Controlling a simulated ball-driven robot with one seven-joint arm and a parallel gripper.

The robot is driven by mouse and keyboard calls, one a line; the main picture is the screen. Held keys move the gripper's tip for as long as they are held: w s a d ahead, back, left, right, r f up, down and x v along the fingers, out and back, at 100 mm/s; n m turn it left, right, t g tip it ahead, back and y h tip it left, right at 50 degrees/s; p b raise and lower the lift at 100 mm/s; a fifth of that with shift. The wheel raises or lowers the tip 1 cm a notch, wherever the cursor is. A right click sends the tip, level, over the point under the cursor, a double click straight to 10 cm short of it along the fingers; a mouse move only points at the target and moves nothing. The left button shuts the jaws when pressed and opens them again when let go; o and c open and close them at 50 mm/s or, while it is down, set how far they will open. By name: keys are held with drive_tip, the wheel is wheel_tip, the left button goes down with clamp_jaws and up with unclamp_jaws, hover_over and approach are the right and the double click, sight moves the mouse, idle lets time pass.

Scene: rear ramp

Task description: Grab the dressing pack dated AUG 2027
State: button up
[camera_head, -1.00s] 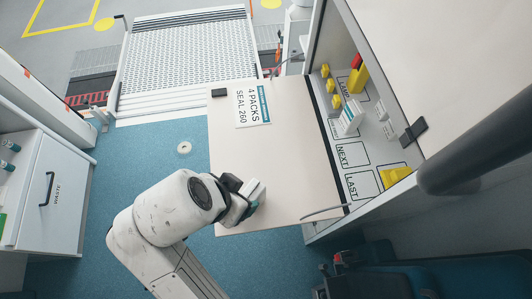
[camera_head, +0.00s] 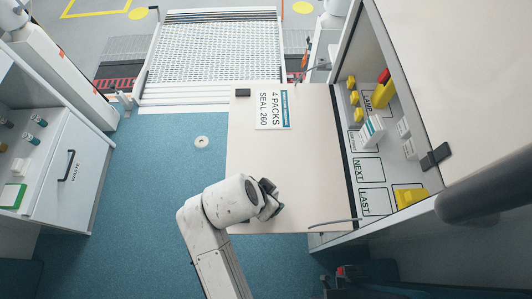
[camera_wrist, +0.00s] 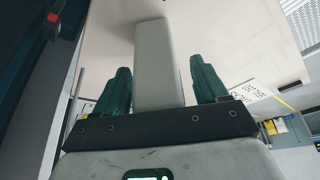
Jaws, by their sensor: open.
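My gripper (camera_head: 270,203) is over the near part of the pale fold-down panel (camera_head: 290,165). In the wrist view its two green fingers (camera_wrist: 158,90) are apart. A plain pale block (camera_wrist: 158,65) shows between them, with a gap on each side. I cannot tell whether it is a dressing pack, and no date shows on it. A white pack (camera_head: 372,131) with a teal edge stands in the open cabinet at the right. Smaller white boxes (camera_head: 404,127) stand beside it. No AUG 2027 date is legible on any of them.
A card reading "4 PACKS SEAL 260" (camera_head: 272,109) lies on the panel. The cabinet floor has empty outlines marked NEXT (camera_head: 358,171) and LAST (camera_head: 374,202). Yellow items (camera_head: 410,197) are in the cabinet.

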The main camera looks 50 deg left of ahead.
drive_tip(key=c, duration=1.1)
drive_tip(key=shift+r, duration=0.2)
